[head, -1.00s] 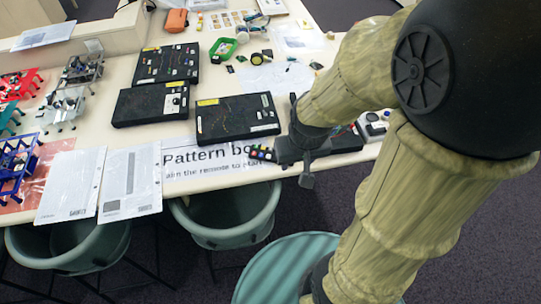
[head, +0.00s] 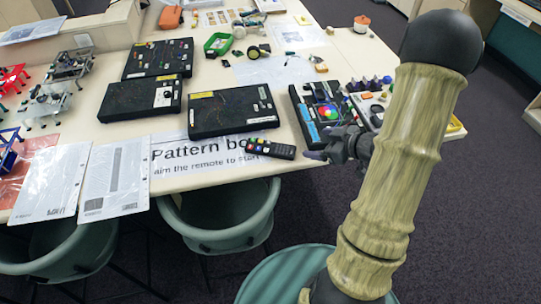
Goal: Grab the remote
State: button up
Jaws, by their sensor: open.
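The remote (head: 269,149) is a small black handset with coloured buttons at its left end. It lies on the white "Pattern box" sign (head: 205,162) near the table's front edge, fully in view. My gripper (head: 308,154) is to the right of the remote, with its fingers pointing left toward it. It is open and looks empty. A small gap shows between the fingertips and the remote's right end. The arm hides part of what lies behind the gripper.
Black boxes (head: 232,110) stand behind the sign, and another with a coloured disc (head: 322,109) stands behind my gripper. Printed sheets (head: 118,178) lie to the left. Green chairs (head: 220,215) sit under the front edge. Open carpet (head: 460,220) is at the right.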

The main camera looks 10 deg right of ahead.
aim_at(287, 155)
jog(key=s+y, duration=0.1)
jog(key=s+f+n+y, duration=0.1)
jog(key=shift+s+a+f+b, duration=0.2)
jog(key=shift+s+f+b, duration=0.1)
jog(key=shift+a, duration=0.1)
jog(key=p+x, duration=0.1)
jog(key=x, duration=1.1)
jog(key=shift+a+p, duration=0.2)
jog(key=shift+p, duration=0.1)
